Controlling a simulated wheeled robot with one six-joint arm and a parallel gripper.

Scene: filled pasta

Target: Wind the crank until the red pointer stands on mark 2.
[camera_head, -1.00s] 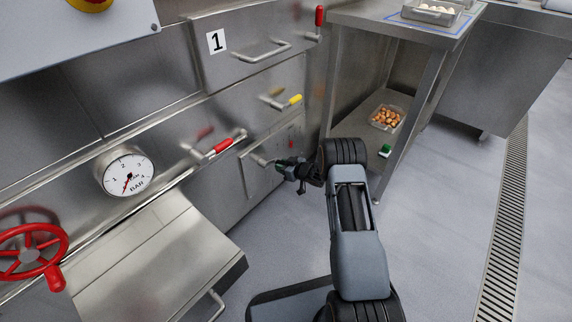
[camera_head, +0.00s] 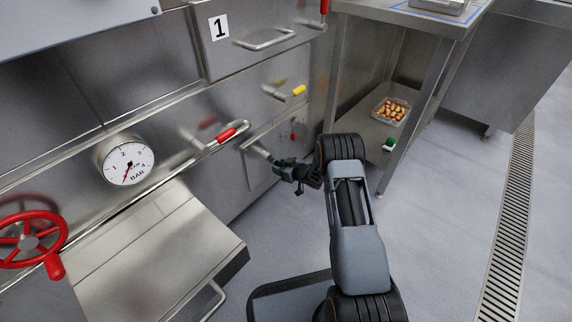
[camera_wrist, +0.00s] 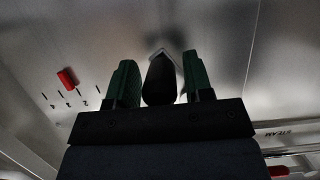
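The crank (camera_head: 258,151) has a metal arm that stands out from a low panel on the steel front. Its dark handle (camera_wrist: 160,82) lies between the two green fingers of my gripper (camera_wrist: 160,90) in the wrist view. In the head view my gripper (camera_head: 279,165) is at the crank's outer end. The red pointer (camera_wrist: 67,78) is at the left of the wrist view, above a row of short dark marks (camera_wrist: 67,104). Their numbers are too small to read surely.
A red-handled lever (camera_head: 226,135) and a yellow-handled lever (camera_head: 298,90) stick out above the crank. A pressure gauge (camera_head: 128,160) and a red handwheel (camera_head: 30,240) are at the left. A steel shelf stand (camera_head: 395,120) is at the right, with open floor beside it.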

